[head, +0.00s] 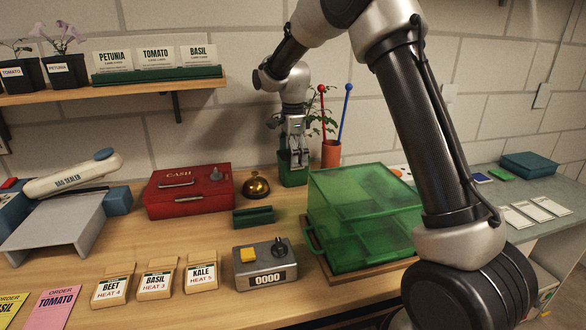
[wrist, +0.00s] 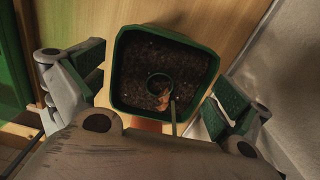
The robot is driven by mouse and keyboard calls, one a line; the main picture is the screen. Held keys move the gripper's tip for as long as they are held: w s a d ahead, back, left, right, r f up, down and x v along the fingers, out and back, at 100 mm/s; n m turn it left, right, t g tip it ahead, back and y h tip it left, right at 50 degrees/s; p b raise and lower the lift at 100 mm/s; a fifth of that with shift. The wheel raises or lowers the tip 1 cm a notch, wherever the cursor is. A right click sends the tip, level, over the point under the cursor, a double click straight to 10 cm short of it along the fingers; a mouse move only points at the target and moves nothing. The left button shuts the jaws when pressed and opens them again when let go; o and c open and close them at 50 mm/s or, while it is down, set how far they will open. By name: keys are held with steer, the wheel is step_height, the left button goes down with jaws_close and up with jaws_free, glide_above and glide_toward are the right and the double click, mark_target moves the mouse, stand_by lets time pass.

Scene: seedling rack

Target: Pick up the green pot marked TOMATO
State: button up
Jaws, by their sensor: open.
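A green pot (head: 294,178) stands at the back of the wooden counter, next to a terracotta cup. I see no TOMATO marking on its visible side. In the wrist view the square green pot (wrist: 122,92) is seen from above, with dark soil, a small ring and a thin stem in it. My gripper (head: 292,150) points down over the pot in the head view and hides part of it. In the wrist view my gripper (wrist: 160,95) is open, with one green-padded finger on each side of the pot, apparently apart from it.
The terracotta cup (head: 331,153) holds red and blue sticks; leaves show behind my gripper. A brass bell (head: 256,186), red cash box (head: 188,192) and translucent green case (head: 362,215) stand nearby.

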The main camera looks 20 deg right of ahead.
steer(key=shift+f, duration=0.1)
steer(key=shift+c, duration=0.2)
steer(key=c, duration=1.3)
steer(key=shift+c, duration=0.2)
